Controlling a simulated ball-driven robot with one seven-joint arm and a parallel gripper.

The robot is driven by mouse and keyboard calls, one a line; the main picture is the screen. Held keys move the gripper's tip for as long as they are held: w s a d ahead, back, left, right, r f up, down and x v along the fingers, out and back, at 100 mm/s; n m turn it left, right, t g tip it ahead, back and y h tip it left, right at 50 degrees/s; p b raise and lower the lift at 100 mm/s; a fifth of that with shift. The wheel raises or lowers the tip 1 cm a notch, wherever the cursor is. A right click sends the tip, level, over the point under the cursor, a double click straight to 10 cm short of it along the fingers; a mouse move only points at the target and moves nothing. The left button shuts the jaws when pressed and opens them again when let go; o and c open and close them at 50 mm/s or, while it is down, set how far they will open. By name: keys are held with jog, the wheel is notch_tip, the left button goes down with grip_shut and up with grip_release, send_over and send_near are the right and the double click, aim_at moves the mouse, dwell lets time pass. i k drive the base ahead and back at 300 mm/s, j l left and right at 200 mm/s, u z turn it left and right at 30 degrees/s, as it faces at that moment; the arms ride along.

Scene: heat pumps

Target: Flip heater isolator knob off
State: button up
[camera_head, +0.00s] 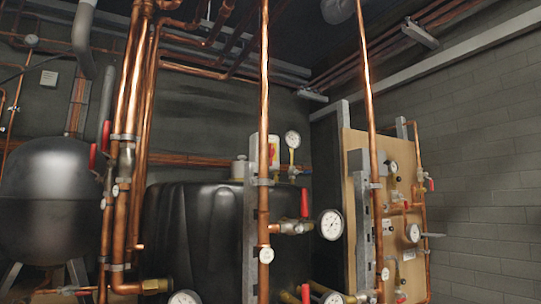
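A small isolator box with a red knob on a yellow face (274,151) is mounted at mid-height near the picture's centre. It sits just right of a vertical copper pipe (263,100), which stands close in front of its left part. The knob is too small in this view to tell its position. My gripper is not in view.
A large black tank (190,235) stands behind the pipes, and a round dark vessel (45,190) stands at left. Dial gauges (331,224) and red valve levers (304,203) stick out near the box. A wooden panel (355,145) carries pipework at right.

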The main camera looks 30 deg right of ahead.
aim_at(272, 150)
jog(key=i+j, duration=1.1)
jog(key=k+j+u, duration=0.05)
jog(key=j, duration=0.1)
